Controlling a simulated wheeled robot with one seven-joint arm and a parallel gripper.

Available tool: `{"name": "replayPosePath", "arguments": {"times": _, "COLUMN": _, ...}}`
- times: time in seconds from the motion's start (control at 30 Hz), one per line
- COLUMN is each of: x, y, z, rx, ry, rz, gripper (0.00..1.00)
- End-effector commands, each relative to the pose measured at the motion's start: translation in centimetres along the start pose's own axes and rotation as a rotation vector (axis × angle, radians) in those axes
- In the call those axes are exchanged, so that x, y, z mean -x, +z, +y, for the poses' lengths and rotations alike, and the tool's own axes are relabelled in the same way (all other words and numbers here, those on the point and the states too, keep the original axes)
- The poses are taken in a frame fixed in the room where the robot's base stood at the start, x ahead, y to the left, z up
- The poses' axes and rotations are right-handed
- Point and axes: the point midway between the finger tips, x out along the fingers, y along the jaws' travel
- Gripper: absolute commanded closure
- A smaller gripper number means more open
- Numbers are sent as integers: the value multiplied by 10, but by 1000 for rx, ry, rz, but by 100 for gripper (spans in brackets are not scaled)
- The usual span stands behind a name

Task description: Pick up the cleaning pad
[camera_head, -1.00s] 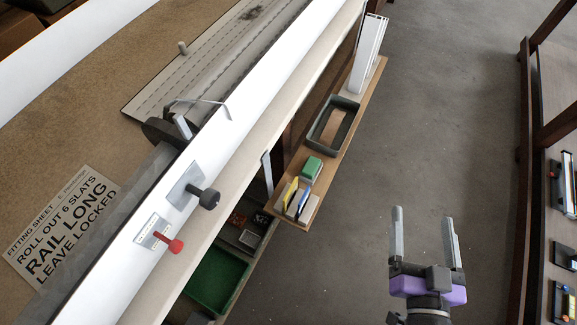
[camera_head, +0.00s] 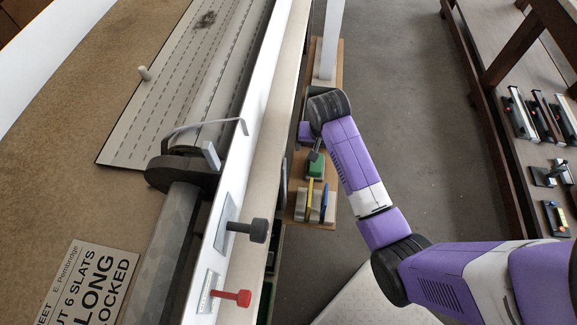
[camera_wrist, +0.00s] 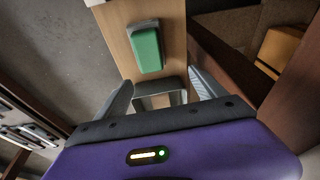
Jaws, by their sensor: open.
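The green cleaning pad (camera_head: 316,166), a small block with a grey edge, lies on a narrow wooden shelf (camera_head: 295,178) beside the white rail. In the wrist view the pad (camera_wrist: 147,48) lies ahead of my gripper (camera_wrist: 160,78), roughly between the lines of its two fingers. The fingers are apart with nothing held between them. In the head view my gripper is over the shelf just behind the pad, mostly hidden by my wrist. Contact with the pad does not show.
A holder with yellow and blue upright pieces (camera_head: 316,200) stands in front of the pad. A grey frame, perhaps the tray rim (camera_wrist: 160,88), shows beneath the fingers. The white rail (camera_head: 250,130) with black and red knobs runs close on the left.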

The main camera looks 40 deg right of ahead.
Motion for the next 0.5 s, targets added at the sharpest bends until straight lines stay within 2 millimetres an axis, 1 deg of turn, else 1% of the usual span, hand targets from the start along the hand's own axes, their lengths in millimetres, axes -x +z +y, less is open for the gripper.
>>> {"name": "replayPosePath", "arguments": {"times": 0.03, "x": -2, "y": 11, "z": 6, "rx": -15, "ry": 24, "rz": -44, "gripper": 20}}
{"name": "replayPosePath", "arguments": {"times": 0.1, "x": -1, "y": 21, "z": 11, "rx": -34, "ry": 46, "rz": -86, "gripper": 20}}
{"name": "replayPosePath", "arguments": {"times": 0.2, "x": -3, "y": 28, "z": 14, "rx": -50, "ry": 60, "rz": -113, "gripper": 20}}
{"name": "replayPosePath", "arguments": {"times": 0.5, "x": -32, "y": 30, "z": 16, "rx": -55, "ry": 60, "rz": -110, "gripper": 20}}
